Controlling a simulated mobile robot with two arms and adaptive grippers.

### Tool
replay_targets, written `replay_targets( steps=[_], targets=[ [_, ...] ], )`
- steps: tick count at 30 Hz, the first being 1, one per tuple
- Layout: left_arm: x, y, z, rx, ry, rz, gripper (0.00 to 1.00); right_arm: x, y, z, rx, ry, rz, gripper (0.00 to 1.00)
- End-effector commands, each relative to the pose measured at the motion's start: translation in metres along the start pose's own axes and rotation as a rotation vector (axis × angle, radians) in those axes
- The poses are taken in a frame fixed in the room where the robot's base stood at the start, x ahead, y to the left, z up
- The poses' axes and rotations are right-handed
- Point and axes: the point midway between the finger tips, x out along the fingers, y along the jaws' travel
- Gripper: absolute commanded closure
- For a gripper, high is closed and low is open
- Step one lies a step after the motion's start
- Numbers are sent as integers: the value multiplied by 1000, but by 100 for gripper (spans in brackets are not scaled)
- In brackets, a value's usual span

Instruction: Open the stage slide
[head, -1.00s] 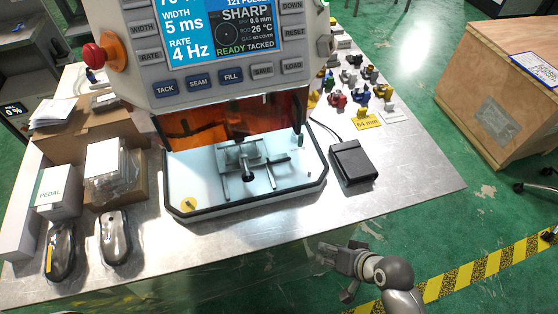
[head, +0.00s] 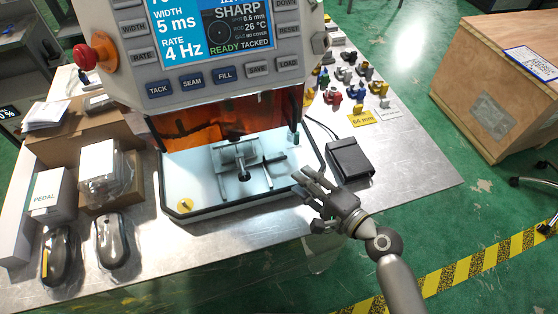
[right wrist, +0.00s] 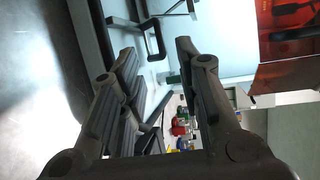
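The stage slide is a pale platform (head: 203,182) at the front of the welding machine, with a dark rim and a grey clamp fixture (head: 236,160) on top. My right gripper (head: 305,190) is open and empty beside the platform's front right corner, above the table. In the right wrist view its two fingers (right wrist: 155,52) are spread apart. A dark squared loop (right wrist: 154,40) shows beyond the gap between them, over the pale platform (right wrist: 225,30); I cannot tell whether it is a handle. My left gripper is not in view.
A black box (head: 348,160) lies just right of my right gripper. Small coloured parts (head: 355,92) stand behind it. Boxes (head: 52,192) and two dark mice (head: 112,240) fill the table's left side. An orange window (head: 215,122) hangs behind the platform. The table's front right is clear.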

Motion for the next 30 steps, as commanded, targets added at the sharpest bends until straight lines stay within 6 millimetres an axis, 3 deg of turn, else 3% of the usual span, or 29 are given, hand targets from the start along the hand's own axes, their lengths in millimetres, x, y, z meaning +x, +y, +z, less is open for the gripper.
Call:
replay_targets(
  steps=[15, 21, 30],
  targets=[
    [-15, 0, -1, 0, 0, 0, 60, 85, -1, 1, -3, -2, 2, 68],
    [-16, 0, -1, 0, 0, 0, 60, 99, 0, 1, -5, -1, 3, 68],
    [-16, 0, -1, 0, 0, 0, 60, 101, 0, 1, -5, -2, 3, 68]
  ],
)
